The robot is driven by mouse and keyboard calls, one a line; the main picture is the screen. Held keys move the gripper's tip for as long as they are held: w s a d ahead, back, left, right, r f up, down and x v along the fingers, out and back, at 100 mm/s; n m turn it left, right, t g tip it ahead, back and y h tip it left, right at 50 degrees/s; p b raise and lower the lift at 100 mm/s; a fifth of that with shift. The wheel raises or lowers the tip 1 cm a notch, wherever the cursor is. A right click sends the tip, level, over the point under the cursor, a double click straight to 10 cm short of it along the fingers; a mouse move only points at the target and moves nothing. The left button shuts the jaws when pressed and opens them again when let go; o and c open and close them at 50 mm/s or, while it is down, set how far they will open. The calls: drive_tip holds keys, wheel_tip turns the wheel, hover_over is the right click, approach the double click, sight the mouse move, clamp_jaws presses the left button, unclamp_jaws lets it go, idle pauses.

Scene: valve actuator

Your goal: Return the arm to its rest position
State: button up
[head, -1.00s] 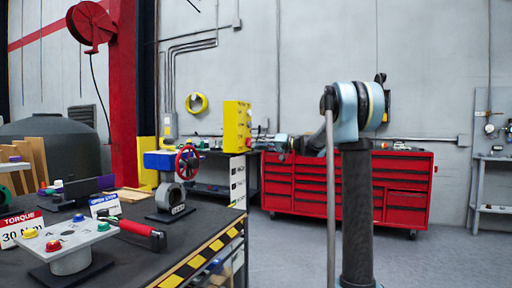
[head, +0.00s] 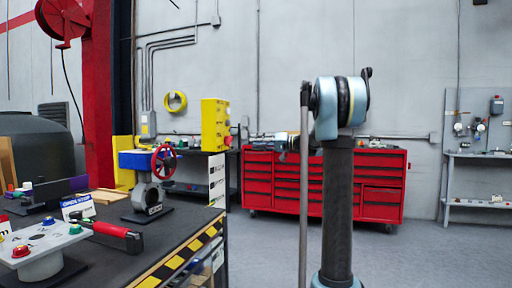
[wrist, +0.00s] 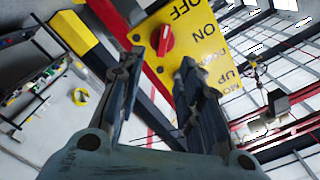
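My arm stands upright in the head view, a dark link (head: 338,195) topped by a light blue joint (head: 326,108). A thin grey rod hangs beside it. Behind the fingertips is a yellow panel (wrist: 200,50) with a red knob (wrist: 165,40) and the words OFF, ON and UP. I cannot tell how far it is from the fingers.
A workbench (head: 185,235) with a striped edge stands at left, holding a valve with a red handwheel (head: 163,162) and a red-handled tool (head: 115,234). A red tool cabinet (head: 270,185) is behind my arm. Grey floor (head: 265,255) is clear between bench and arm.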

drive_tip(key=s+f+m+g+h, duration=0.1)
drive_tip(key=s+f+h, duration=0.3)
drive_tip(key=s+f, duration=0.7)
drive_tip(key=s+f+m+g+h, duration=0.15)
drive_tip(key=s+f+h, duration=0.4)
drive_tip(key=s, duration=0.95)
drive_tip(key=s+d+f+h, duration=0.2)
drive_tip(key=s+d+f, duration=0.3)
drive_tip(key=s+f, duration=0.2)
drive_tip(key=s+d+f+m+g+h, duration=0.1)
drive_tip(key=s+d+f+h, duration=0.2)
drive_tip(key=s+d+f, duration=0.2)
drive_tip(key=s+d+f+m+h, duration=0.1)
drive_tip(key=s+d+f, duration=0.4)
drive_tip(key=s+f, duration=0.6)
drive_tip(key=shift+d+f+h, duration=0.25)
drive_tip(key=shift+f+h, duration=0.5)
drive_tip(key=shift+f, duration=0.15)
drive_tip(key=shift+g, duration=0.25)
